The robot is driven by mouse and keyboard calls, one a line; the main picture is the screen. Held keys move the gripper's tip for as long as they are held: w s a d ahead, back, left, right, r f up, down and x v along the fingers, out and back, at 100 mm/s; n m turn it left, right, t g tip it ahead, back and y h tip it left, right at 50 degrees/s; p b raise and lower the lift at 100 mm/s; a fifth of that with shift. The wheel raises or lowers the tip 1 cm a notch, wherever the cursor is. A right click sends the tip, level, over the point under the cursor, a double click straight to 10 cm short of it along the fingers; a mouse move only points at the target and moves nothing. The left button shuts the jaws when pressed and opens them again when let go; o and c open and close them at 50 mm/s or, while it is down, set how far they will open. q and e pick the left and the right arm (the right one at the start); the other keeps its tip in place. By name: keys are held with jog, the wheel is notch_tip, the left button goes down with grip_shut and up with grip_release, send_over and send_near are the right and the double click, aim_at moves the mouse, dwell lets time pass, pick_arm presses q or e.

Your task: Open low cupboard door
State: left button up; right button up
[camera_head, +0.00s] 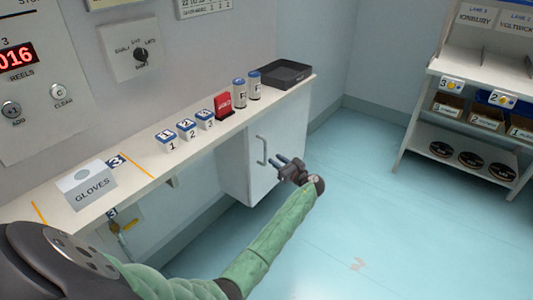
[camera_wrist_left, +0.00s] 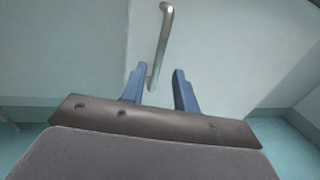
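The low cupboard door (camera_head: 280,150) is a pale panel under the right part of the counter, and it looks closed. Its grey bar handle (camera_head: 261,151) stands upright near the door's left edge. My left gripper (camera_head: 282,161) is just in front of the door, right of the handle and near its lower end. In the left wrist view the handle (camera_wrist_left: 162,45) rises ahead of the two blue fingers (camera_wrist_left: 160,86), its lower end close to the left finger. The fingers are apart with nothing clearly between them. My right gripper is out of view.
The counter (camera_head: 190,160) carries a gloves box (camera_head: 87,189), several small numbered boxes, a red card holder (camera_head: 223,105), two canisters and a black tray (camera_head: 286,74). A shelf unit (camera_head: 430,140) stands at the right. The blue floor (camera_head: 370,210) between is clear.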

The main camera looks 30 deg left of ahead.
aim_at(265, 152)
pick_arm(q)
jog(key=shift+x, duration=3.85)
grip_shut()
